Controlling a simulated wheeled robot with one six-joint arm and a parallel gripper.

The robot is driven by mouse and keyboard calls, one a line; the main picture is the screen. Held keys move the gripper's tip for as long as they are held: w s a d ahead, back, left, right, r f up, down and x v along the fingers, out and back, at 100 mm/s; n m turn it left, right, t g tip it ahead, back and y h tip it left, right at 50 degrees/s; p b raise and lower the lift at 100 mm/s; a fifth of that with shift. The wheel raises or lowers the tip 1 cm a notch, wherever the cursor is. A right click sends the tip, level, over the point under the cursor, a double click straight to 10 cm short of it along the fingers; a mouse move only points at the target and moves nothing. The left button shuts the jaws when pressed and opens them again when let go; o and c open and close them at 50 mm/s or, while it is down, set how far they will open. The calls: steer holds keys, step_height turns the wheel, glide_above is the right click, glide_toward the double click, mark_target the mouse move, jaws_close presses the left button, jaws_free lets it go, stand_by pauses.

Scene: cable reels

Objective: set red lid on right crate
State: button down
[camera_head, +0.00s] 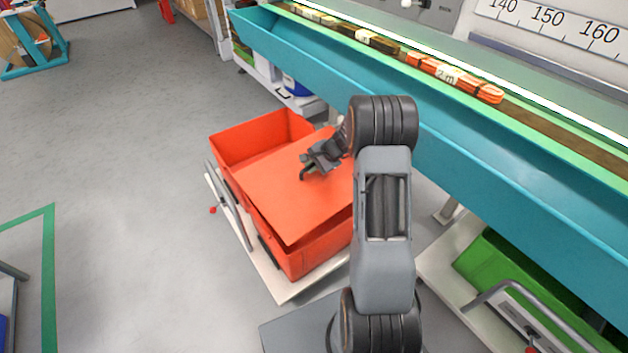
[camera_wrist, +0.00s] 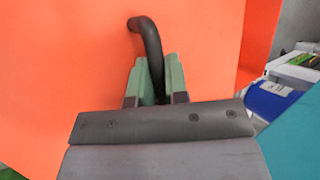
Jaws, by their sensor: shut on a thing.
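The red lid (camera_head: 277,193) is a flat orange-red panel with a black bent handle (camera_wrist: 147,38). My gripper (camera_head: 315,163) is shut on that handle; in the wrist view its green-tipped fingers (camera_wrist: 155,82) stand on either side of it. The lid lies over the front part of red crate bodywork (camera_head: 312,252), close to its rim. I cannot tell whether it touches. Behind the lid, an open red crate part (camera_head: 250,137) shows its inner walls. The lid hides much of the rims, so I cannot tell whether these are separate crates. My arm covers the lid's right side.
The red crates stand on a pale trolley (camera_head: 284,290) with a grey handle. A teal bench trough (camera_head: 470,150) runs close along the right. A green crate (camera_head: 510,270) stands on another trolley at lower right.

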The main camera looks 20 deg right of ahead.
mark_target(314, 181)
steer(key=shift+w+d+f+m+b, duration=0.2)
steer(key=shift+f+b, duration=0.1)
steer(key=shift+f, duration=0.1)
steer(key=shift+w+d+f+m+b, duration=0.1)
steer(key=shift+d+f+b, duration=0.15)
steer(key=shift+f, duration=0.15)
steer(key=shift+f+b, duration=2.55)
steer(key=shift+f, duration=1)
steer(key=shift+s+a, duration=0.15)
steer(key=shift+a, duration=0.1)
steer(key=shift+f+b, duration=0.65)
steer(key=shift+b, duration=0.1)
steer(key=c, duration=1.1)
jaws_free()
steer(key=shift+o, duration=0.2)
